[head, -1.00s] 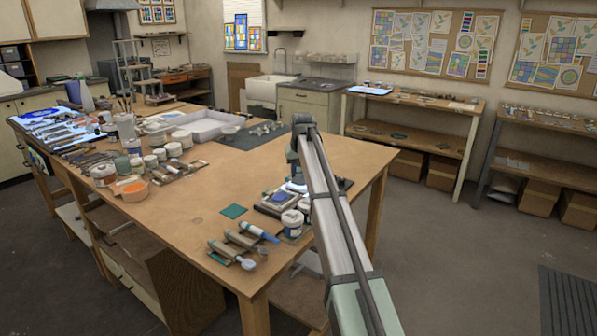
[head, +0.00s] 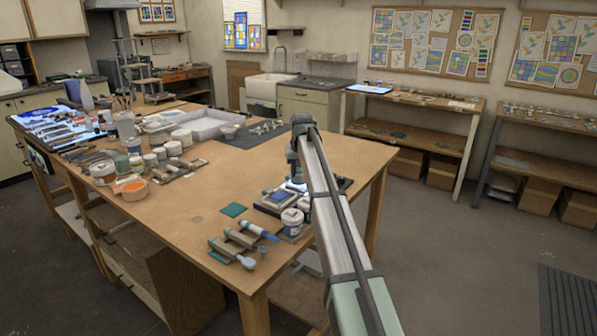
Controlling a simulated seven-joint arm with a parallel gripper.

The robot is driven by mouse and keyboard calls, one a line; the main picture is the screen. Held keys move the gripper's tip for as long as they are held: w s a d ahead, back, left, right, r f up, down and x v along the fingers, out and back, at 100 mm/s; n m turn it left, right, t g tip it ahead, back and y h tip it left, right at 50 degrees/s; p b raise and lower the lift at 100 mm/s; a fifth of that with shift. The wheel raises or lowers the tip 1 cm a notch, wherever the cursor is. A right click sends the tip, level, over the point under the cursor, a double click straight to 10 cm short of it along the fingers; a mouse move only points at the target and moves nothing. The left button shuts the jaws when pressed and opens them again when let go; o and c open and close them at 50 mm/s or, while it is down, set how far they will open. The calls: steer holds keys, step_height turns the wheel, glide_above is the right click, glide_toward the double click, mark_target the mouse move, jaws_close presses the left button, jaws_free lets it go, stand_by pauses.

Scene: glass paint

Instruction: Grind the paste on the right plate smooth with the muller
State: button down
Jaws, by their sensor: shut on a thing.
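My gripper (head: 293,172) is low over the right edge of the wooden table, partly behind my own arm. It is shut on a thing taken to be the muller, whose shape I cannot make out. A plate with a blue patch (head: 279,196) lies just left of and in front of the gripper. A pale, bright surface (head: 297,186) shows directly under the gripper and seems to be part of the right plate. My arm hides most of this plate, so its paste and its smoothness cannot be seen.
A white jar (head: 292,222) stands close in front of the plates. The table's middle (head: 215,185) is clear.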

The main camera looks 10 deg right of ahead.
steer(key=shift+f, duration=0.25)
stand_by(0.5)
steer(key=shift+d, duration=0.1)
